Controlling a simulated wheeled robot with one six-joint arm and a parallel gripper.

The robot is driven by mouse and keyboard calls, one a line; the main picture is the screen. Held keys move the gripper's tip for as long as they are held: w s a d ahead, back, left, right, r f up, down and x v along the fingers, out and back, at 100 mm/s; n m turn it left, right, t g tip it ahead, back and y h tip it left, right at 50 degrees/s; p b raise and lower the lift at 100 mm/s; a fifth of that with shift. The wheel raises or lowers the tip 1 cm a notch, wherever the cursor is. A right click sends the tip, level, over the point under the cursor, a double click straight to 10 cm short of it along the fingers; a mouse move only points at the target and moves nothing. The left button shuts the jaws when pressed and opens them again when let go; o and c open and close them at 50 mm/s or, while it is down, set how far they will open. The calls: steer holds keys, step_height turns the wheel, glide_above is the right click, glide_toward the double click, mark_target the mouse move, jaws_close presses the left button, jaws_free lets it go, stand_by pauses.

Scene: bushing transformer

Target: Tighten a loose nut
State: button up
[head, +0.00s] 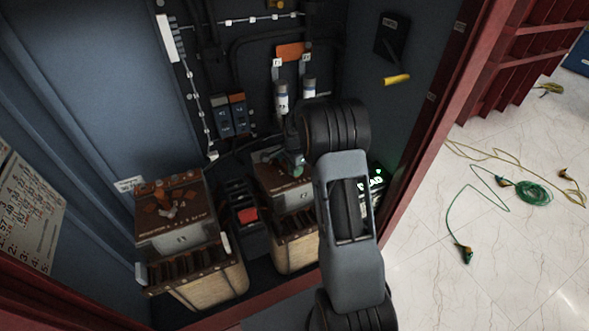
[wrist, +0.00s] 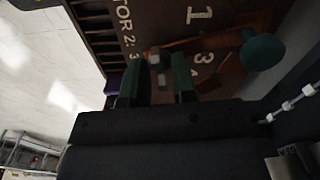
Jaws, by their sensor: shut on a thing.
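The right transformer (head: 290,200) has a brown top plate and is partly hidden behind my arm in the head view. In the wrist view its brown plate (wrist: 225,18) shows white lettering and numbers. A small grey nut (wrist: 154,57) stands on this plate, between the tips of my green fingers. My gripper (wrist: 158,80) is shut on the nut. In the head view my gripper (head: 296,160) is small, dark and mostly hidden by the wrist, low over the right transformer. Whether the nut sits flush cannot be seen.
A left transformer (head: 175,215) stands beside it, with a dark box with a red part (head: 246,216) between them. Cabinet walls and a red frame (head: 425,130) close in on the right. In the wrist view a green round knob (wrist: 262,51) is near the fingers. Cables (head: 530,192) lie on the floor outside.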

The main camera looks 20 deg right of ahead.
steer(key=shift+m, duration=0.4)
steer(key=shift+r, duration=0.1)
steer(key=o, duration=0.6)
step_height(320, 180, up, 14)
steer(key=shift+b, duration=0.35)
stand_by(0.6)
